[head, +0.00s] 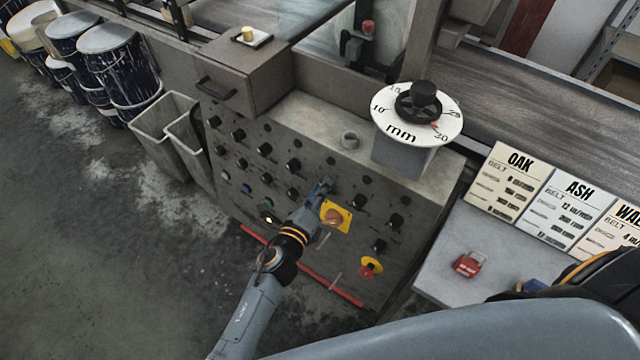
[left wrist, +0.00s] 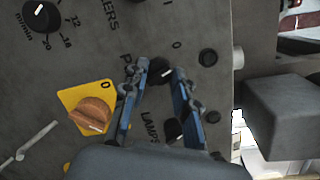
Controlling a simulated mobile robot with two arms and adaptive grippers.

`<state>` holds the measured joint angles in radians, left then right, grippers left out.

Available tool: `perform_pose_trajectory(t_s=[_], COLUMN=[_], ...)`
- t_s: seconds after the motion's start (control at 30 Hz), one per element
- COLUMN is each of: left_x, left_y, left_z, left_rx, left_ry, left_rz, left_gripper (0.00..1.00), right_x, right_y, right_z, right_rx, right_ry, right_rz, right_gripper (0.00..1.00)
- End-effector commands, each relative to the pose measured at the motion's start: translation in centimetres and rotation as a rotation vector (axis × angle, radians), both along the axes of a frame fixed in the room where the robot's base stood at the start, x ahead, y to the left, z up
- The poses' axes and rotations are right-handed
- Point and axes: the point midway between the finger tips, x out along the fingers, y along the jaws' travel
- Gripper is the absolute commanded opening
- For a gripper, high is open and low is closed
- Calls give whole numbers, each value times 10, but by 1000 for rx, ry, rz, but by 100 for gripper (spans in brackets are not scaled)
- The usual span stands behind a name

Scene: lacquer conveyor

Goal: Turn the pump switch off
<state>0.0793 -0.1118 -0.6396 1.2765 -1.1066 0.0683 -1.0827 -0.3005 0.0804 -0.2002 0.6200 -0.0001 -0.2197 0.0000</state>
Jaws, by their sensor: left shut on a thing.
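The pump switch (left wrist: 160,71) is a small black knob on the grey control panel (head: 262,215). In the left wrist view it sits between the fingertips of my left gripper (left wrist: 160,72), which is shut on it. A label beginning with "PU" is partly covered by a finger. The marks 0 and I stand above the knob. In the head view my left gripper (head: 323,188) reaches the panel from below and hides the switch. My right gripper (head: 530,286) barely shows at the lower right, mostly hidden by my arm.
A yellow plate with an orange knob (left wrist: 92,114) is left of the fingers; a lamps knob (left wrist: 173,131) is below the switch. A red-and-yellow stop button (head: 369,268) is lower right. A dial (head: 418,112) stands on top. Bins (head: 165,135) stand left.

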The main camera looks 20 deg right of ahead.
Motion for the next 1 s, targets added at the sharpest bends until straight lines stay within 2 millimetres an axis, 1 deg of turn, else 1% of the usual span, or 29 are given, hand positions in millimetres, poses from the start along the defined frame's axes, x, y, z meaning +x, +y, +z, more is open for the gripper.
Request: perform_pose_trajectory(t_s=[0.03,0.3,0.9,0.93,0.97,1.0], left_x=[1,1,1,1,1,1], left_y=[0,0,1,1,1,0], left_z=[4,3,1,1,1,1], left_rx=[-15,-84,-107,-107,-107,-107], left_ry=[20,106,134,134,134,134], left_rz=[6,26,33,33,33,33], left_gripper=[0,0,0,34,40,48], right_x=[0,1,1,1,1,1], right_y=[0,0,0,0,0,0], right_z=[6,14,16,16,16,16], right_rx=[0,0,0,0,0,0], right_ry=[0,-1,-1,-1,-1,-1], right_rz=[0,0,-1,-1,-1,-1], right_gripper=[51,51,51,51,51,51])
